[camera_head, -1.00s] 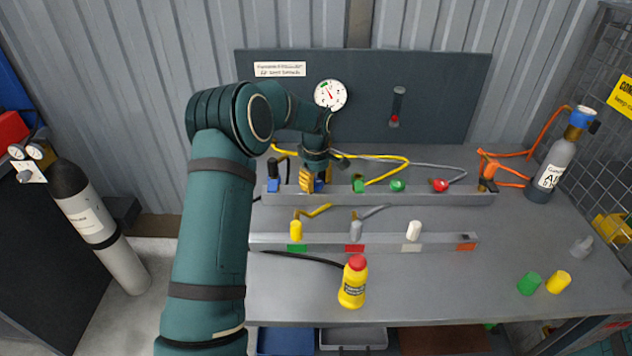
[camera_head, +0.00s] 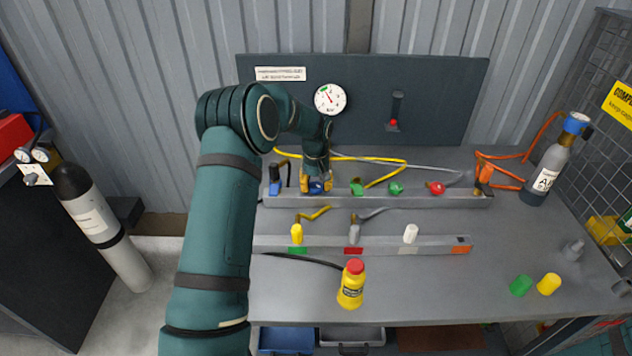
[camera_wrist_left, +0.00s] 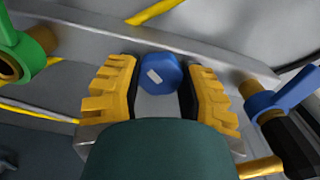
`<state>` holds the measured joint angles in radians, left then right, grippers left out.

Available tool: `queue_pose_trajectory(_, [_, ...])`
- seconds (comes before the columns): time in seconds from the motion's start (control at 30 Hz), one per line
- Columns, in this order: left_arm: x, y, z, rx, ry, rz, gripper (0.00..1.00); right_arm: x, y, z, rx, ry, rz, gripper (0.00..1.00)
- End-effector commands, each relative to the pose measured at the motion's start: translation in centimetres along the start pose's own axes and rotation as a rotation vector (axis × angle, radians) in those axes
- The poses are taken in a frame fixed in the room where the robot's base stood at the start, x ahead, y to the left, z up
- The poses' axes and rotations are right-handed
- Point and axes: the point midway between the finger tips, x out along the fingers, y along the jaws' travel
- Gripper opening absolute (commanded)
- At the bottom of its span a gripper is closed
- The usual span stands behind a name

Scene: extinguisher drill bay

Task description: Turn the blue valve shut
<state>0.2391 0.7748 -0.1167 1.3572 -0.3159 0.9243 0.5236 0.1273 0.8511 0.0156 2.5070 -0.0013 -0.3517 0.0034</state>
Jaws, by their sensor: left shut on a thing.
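The round blue valve knob (camera_head: 316,187) is on the rear rail of the bench. It has a pale mark on its face and sits between yellow finger pads in the left wrist view (camera_wrist_left: 160,74). My left gripper (camera_head: 317,182) points down over the knob and is shut on it, one finger on each side. The fingers hide part of the knob in the head view. A separate blue lever handle (camera_head: 274,188) is just left of it on the same rail; it also shows at the right of the left wrist view (camera_wrist_left: 287,92). My right gripper is not in view.
A green handle (camera_head: 357,188) stands close right of the gripper, followed by a green knob (camera_head: 395,188) and a red knob (camera_head: 437,188). A gauge (camera_head: 330,99) is on the panel behind.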

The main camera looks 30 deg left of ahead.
Motion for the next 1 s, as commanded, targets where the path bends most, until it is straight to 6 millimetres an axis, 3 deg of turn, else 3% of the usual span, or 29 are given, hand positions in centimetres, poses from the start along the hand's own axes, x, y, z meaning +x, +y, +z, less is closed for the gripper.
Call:
queue_pose_trajectory(0.6, [0.0, 0.0, 0.1, 0.575, -0.003, 0.000, 0.05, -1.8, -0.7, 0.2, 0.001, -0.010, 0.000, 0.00])
queue_pose_trajectory(1.0, [0.1, -0.1, 0.1, 0.834, -0.004, 0.000, 0.05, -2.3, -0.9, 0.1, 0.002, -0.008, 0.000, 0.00])
